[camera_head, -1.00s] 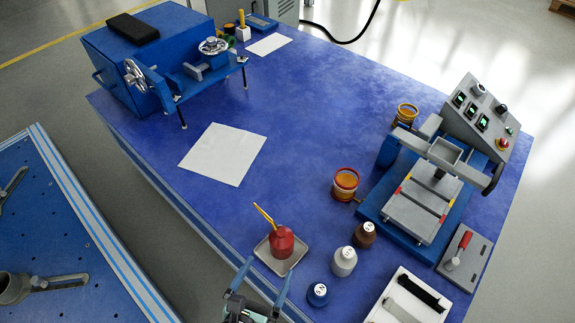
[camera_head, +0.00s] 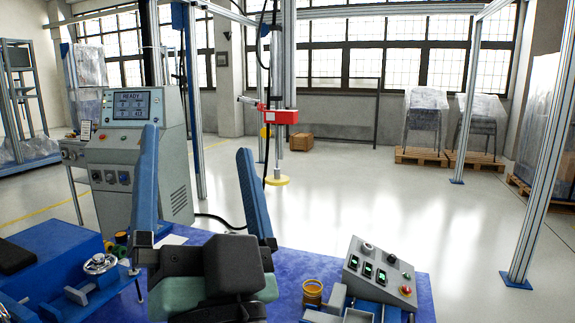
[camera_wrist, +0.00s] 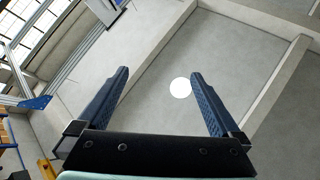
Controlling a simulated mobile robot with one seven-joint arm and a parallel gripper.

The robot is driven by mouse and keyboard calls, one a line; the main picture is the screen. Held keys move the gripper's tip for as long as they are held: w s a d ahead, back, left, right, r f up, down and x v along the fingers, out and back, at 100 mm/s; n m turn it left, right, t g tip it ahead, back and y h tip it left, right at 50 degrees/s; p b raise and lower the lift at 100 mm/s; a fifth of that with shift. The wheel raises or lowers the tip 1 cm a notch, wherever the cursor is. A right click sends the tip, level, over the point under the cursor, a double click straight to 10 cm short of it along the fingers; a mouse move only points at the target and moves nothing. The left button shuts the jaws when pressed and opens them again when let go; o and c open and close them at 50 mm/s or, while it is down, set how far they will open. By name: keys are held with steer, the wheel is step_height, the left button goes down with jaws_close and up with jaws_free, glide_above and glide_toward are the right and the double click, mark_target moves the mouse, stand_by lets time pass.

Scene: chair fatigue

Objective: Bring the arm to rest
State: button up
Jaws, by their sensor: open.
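My gripper (camera_head: 203,190) is raised in front of the head camera, with its two blue fingers pointing up and spread wide apart. Nothing is between the fingers. In the wrist view my gripper (camera_wrist: 157,97) also shows open and empty, with wall and ceiling surfaces and a round white spot beyond it. The gripper's dark body hides part of the blue table (camera_head: 190,237) below.
A blue machine (camera_head: 55,260) stands at the table's left. A grey control box (camera_head: 380,268) and an orange-brown cup (camera_head: 312,292) are at the right. Behind are a console with a screen (camera_head: 132,105), a red device (camera_head: 280,116) on a post, and open floor.

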steer(key=s+d+r+n+t+h, duration=0.2)
steer(key=s+d+r+t+h, duration=0.1)
steer(key=s+d+r+h, duration=0.55)
step_height(320, 180, up, 30)
steer(key=w+a+p, duration=0.1)
steer(key=w+p, duration=0.1)
steer(key=p, duration=2.7)
steer(key=shift+w+f+y, duration=0.25)
steer(key=shift+y, duration=0.2)
steer(key=shift+a, duration=0.1)
